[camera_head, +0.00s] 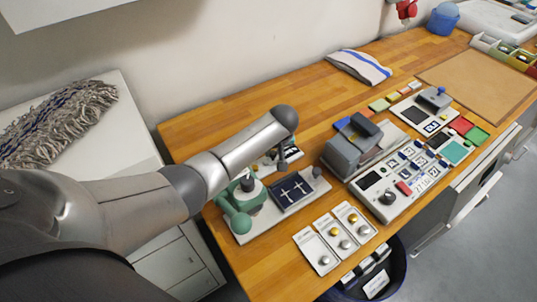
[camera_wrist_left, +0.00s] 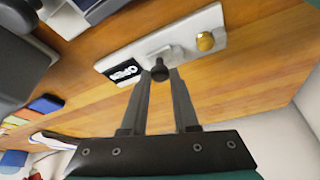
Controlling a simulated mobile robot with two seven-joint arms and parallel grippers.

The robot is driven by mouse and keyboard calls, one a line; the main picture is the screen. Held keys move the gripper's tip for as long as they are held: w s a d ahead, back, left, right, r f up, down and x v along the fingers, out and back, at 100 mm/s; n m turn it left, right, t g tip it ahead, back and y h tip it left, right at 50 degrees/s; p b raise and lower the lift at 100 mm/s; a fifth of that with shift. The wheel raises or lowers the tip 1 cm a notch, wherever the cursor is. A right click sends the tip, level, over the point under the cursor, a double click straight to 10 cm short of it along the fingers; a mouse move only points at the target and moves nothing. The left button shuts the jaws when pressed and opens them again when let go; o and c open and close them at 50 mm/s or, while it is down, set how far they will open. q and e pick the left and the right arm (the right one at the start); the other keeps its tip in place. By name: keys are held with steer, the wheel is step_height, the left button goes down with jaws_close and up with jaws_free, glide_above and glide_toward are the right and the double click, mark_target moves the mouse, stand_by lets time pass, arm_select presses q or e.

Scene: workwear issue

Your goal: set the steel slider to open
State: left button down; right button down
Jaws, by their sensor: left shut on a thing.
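A pale plate (camera_wrist_left: 208,22) in the left wrist view carries a slider with a dark round knob (camera_wrist_left: 159,74), a brass-coloured knob (camera_wrist_left: 205,41) and a black-and-white label (camera_wrist_left: 124,72). I take the dark-knobbed slider to be the steel slider. My left gripper (camera_wrist_left: 160,77) is shut on its knob, with one finger on each side. The knob sits between the plate's label and its brass knob. In the head view my left gripper (camera_head: 281,158) points down beside the dark panel, and my arm hides most of this plate. My right gripper is not in view.
A green-handled device (camera_head: 236,218) and a dark panel (camera_head: 292,190) stand close to my left gripper. Several small plates with knobs (camera_head: 337,235) lie in front. A grey block (camera_head: 352,150) and a control panel (camera_head: 388,197) stand to the right. A dark bin (camera_head: 385,283) is below the table edge.

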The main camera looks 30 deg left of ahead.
arm_select(q)
steer(key=shift+w+d+f, duration=0.1)
steer(key=shift+w+d, duration=0.1)
steer(key=shift+w, duration=0.15)
steer(key=c, duration=0.7)
jaws_free()
steer(key=shift+w+d, duration=0.1)
steer(key=shift+w, duration=0.05)
steer(key=shift+r, duration=0.25)
steer(key=shift+r, duration=0.25)
steer(key=p+v, duration=0.2)
steer(key=v, duration=1.2)
steer(key=shift+s+d+r+p, duration=0.15)
steer(key=shift+s+p, duration=0.1)
steer(key=shift+p, duration=0.1)
